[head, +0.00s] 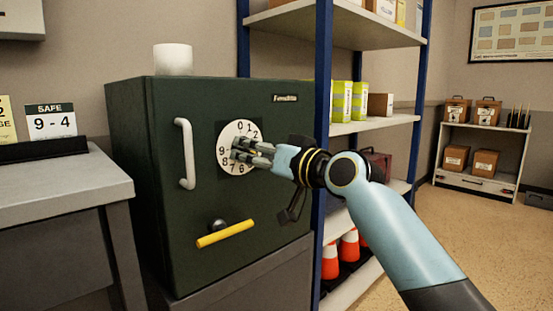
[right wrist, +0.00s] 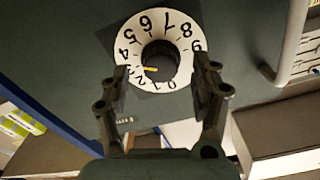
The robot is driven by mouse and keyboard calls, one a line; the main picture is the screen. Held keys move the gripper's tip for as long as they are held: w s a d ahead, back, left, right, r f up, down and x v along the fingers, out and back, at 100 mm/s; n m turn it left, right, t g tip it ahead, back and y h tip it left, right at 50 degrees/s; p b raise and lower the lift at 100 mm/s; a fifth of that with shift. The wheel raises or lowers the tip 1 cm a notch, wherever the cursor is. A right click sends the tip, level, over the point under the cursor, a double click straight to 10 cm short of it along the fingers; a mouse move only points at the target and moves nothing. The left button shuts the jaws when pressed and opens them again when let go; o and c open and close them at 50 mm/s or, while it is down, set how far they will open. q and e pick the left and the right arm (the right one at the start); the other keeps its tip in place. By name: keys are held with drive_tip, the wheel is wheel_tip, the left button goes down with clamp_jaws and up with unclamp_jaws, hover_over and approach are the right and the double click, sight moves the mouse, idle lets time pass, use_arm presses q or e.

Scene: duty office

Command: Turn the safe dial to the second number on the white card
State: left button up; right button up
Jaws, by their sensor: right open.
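The white card (head: 52,121) stands at the left in the head view and reads SAFE 9 - 4. The round white safe dial (head: 229,136) with black numbers is on the front of the dark green safe (head: 160,250). My right gripper (head: 238,149) is at the dial and covers part of it. In the right wrist view the dial (right wrist: 180,33) appears upside down. My open fingers (right wrist: 160,68) are on either side of its dark centre knob (right wrist: 161,57). My left gripper is out of view.
The safe has a pale vertical handle (head: 184,154) and a yellow lever (head: 225,234) below the dial. A white cup (head: 173,59) stands on top. A shelf unit with blue posts (head: 321,120) stands close to the right. A grey desk (head: 60,186) is at the left.

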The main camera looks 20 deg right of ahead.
drive_tip(key=v, duration=0.9)
drive_tip(key=shift+s, duration=0.35)
drive_tip(key=shift+d, duration=0.1)
drive_tip(key=s+d+f+m+g+h+p, duration=0.1)
drive_tip(key=s+d+f+g+h+p, duration=0.2)
drive_tip(key=f, duration=0.9)
drive_tip(key=s+d+f+m+g+p, duration=0.15)
drive_tip(key=s+f, duration=0.35)
drive_tip(key=f, duration=0.7)
drive_tip(key=s+d+f+m+g+h+p, duration=0.1)
drive_tip(key=s+d+f+g+h, duration=0.2)
drive_tip(key=f, duration=0.9)
drive_tip(key=s+f+g+p, duration=0.1)
drive_tip(key=s+f+g, duration=0.3)
drive_tip(key=s+f, duration=1.1)
drive_tip(key=s+f+n+g, duration=0.2)
drive_tip(key=s+f, duration=0.1)
drive_tip(key=s, duration=1.1)
drive_tip(key=s+f+n+g+h+p, duration=0.1)
drive_tip(key=s+f+g, duration=0.2)
drive_tip(key=s, duration=1.1)
drive_tip(key=shift+s+f+n, duration=0.35)
drive_tip(key=shift+s+f, duration=0.05)
drive_tip(key=shift+f, duration=0.2)
